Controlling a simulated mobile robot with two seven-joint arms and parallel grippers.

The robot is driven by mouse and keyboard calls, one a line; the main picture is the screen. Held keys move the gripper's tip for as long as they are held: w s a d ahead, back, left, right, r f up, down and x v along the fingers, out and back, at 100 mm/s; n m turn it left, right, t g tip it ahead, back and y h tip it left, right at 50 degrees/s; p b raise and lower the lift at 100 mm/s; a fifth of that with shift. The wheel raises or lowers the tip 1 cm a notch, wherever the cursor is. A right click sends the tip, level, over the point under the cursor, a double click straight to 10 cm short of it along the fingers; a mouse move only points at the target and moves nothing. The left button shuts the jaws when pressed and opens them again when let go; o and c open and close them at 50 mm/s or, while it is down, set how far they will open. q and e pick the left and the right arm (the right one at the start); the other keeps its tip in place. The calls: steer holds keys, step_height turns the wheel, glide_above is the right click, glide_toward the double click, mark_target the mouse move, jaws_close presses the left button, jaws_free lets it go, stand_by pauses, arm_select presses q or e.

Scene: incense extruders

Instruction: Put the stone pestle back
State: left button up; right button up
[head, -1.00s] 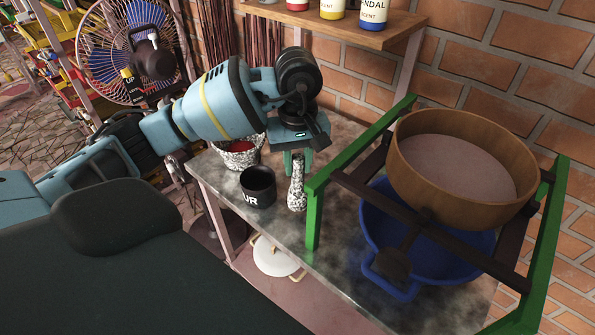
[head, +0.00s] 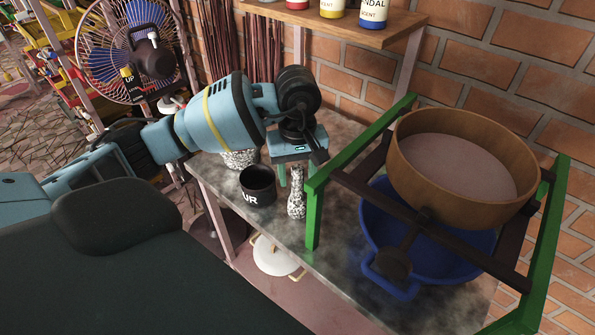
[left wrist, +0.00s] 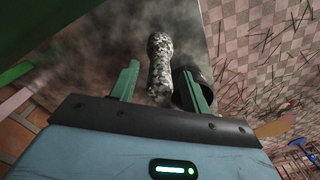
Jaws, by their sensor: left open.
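A speckled stone mortar (head: 240,158) stands behind the cup, mostly hidden by my left arm. My right gripper is not in view.
The black cup (head: 257,187) stands just left of the pestle. A green frame (head: 314,215) stands at the right, holding a wooden sieve (head: 470,195) over a blue basin (head: 392,288). A wooden shelf (head: 340,28) with bottles hangs at the back. The worktop's front edge is near.

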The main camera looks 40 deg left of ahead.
arm_select(q)
steer(key=shift+r, duration=0.25)
step_height(320, 180, up, 12)
steer(key=shift+p, duration=0.45)
